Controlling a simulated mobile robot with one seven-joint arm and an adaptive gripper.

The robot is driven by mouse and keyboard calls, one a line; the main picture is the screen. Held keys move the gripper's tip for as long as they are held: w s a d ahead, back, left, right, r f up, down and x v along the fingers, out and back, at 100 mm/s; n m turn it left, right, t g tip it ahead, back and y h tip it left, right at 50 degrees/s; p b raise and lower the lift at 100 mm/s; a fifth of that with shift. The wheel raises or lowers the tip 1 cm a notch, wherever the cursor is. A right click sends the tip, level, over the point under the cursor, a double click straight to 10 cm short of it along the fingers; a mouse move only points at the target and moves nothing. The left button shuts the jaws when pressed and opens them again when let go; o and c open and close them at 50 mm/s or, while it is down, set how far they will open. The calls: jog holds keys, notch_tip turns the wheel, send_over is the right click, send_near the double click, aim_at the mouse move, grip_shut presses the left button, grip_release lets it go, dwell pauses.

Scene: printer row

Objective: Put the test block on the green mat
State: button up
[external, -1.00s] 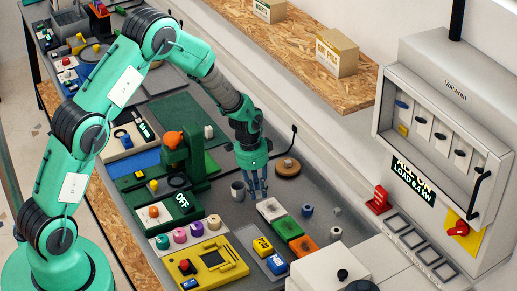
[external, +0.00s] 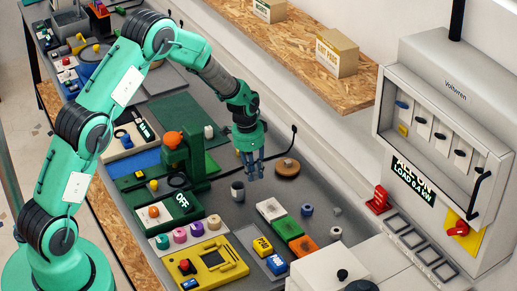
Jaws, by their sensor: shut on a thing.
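My gripper (external: 254,174) points down above the grey bench, just right of the green press. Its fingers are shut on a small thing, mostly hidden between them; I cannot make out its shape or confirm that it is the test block. A flat dark green mat (external: 165,110) lies on the bench farther back, left of my gripper. A smaller green rectangle (external: 287,228) lies between a white one (external: 270,209) and an orange one (external: 304,246), in front and to the right. I cannot tell which green surface is the named mat.
A grey cup (external: 237,192) stands just below-left of my gripper. The green press (external: 196,158) with an orange knob stands close on the left. A round wooden disc (external: 287,171) lies to the right. A yellow box (external: 212,264) sits in front.

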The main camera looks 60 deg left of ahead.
jog(key=s+a+r+n+y+b, duration=0.1)
jog(key=a+n, duration=0.6)
jog(key=a, duration=3.4)
notch_tip(320, 180, up, 2)
jog(key=shift+s+r+n+g+b, duration=0.1)
jog(key=shift+s+n+g+b, duration=0.2)
jog(key=shift+s+b, duration=0.25)
jog(key=shift+f, duration=3.15)
jog(key=shift+f, duration=0.1)
jog(key=shift+f, duration=1.75)
jog(key=shift+f, duration=0.15)
